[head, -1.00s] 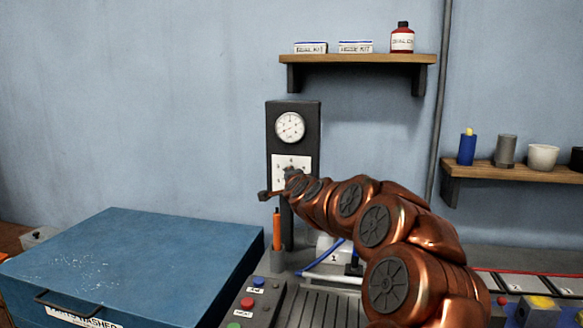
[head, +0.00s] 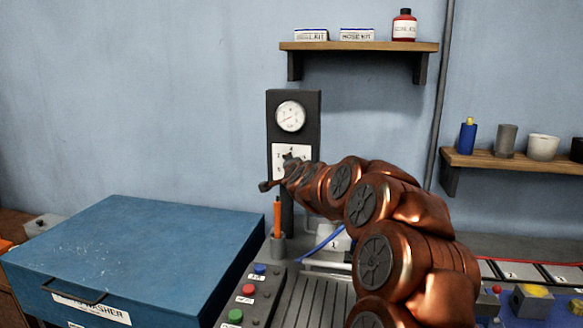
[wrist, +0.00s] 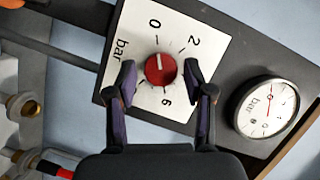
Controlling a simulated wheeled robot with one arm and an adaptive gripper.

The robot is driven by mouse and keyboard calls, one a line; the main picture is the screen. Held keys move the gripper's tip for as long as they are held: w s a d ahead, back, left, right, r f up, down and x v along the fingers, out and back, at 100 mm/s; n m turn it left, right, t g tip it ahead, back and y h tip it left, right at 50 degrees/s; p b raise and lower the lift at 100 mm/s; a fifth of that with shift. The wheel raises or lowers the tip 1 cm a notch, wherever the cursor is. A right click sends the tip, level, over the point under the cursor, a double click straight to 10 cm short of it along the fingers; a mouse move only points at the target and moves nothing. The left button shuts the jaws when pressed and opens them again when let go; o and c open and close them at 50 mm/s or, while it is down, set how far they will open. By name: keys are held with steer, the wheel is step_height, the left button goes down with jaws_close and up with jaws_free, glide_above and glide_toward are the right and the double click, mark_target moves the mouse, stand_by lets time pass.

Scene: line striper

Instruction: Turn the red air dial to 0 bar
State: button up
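The red air dial (wrist: 160,70) sits on a white plate (wrist: 205,45) marked with 0, 2, 6 and "bar" in the wrist view. Its white mark points up in the picture, roughly toward the 0. My gripper (wrist: 160,75) is open, with one finger on each side of the dial. A gap shows between each finger and the dial. In the head view my gripper (head: 288,163) is in front of the plate and hides the dial. A round gauge (wrist: 267,107) with a red needle is beside the plate; it also shows above it in the head view (head: 290,116).
The dark panel (head: 312,105) stands against the wall. An orange tool (head: 277,218) stands upright in a holder below it. A blue parts washer (head: 140,240) is at the left. Brass fittings (wrist: 20,105) are at the left of the wrist view.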

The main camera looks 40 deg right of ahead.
steer(key=shift+o, duration=0.3)
steer(key=shift+s, duration=0.1)
steer(key=v, duration=1.1)
steer(key=shift+s+a, duration=0.2)
steer(key=shift+s, duration=0.15)
steer(key=shift+r, duration=0.15)
